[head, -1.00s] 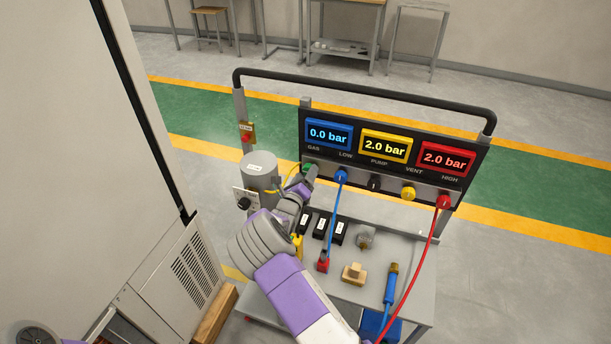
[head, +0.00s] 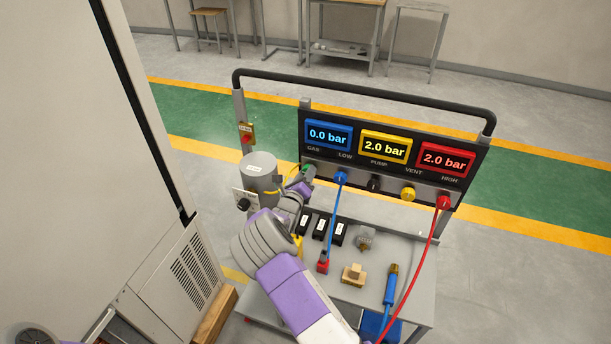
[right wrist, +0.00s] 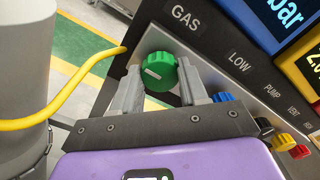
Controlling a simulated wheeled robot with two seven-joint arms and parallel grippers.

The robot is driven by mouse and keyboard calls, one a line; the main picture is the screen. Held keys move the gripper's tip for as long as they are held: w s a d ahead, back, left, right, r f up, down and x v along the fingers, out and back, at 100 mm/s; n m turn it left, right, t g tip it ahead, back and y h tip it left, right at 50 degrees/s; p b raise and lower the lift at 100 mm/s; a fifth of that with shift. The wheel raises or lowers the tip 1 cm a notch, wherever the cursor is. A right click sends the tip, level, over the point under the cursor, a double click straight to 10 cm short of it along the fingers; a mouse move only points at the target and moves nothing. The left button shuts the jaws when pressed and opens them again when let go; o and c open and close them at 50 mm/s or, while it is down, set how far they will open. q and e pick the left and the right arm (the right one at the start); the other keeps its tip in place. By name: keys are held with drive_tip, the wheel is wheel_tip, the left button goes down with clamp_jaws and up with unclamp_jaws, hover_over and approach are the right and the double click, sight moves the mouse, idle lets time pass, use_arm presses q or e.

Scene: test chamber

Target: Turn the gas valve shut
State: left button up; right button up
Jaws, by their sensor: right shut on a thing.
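The gas valve is a ribbed green knob (right wrist: 158,72) with a short white mark, under the GAS label on the panel. In the head view the knob (head: 309,168) is partly covered by my right gripper (head: 304,176). In the right wrist view my right gripper (right wrist: 157,84) has one grey finger on each side of the knob and is shut on it. The white mark lies nearly across the picture, slightly tilted. The blue gauge (head: 329,135) above reads 0.0 bar. My left gripper does not show.
The yellow gauge (head: 385,147) and the red gauge (head: 447,159) both read 2.0 bar. A grey cylinder (head: 259,169) with a yellow hose (right wrist: 62,103) stands just left of the knob. Blue (head: 333,215) and red (head: 428,250) hoses hang in front of the panel, right of my arm.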

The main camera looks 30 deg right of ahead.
drive_tip(key=shift+s+d+f+m+b, duration=0.1)
drive_tip(key=shift+m+b, duration=3.5)
drive_tip(key=shift+m, duration=0.85)
drive_tip(key=shift+s+m+b, duration=0.1)
drive_tip(key=shift+m+b, duration=3.45)
drive_tip(key=shift+m, duration=0.9)
drive_tip(key=shift+w, duration=0.1)
drive_tip(key=o, duration=1.1)
drive_tip(key=shift+c, duration=0.2)
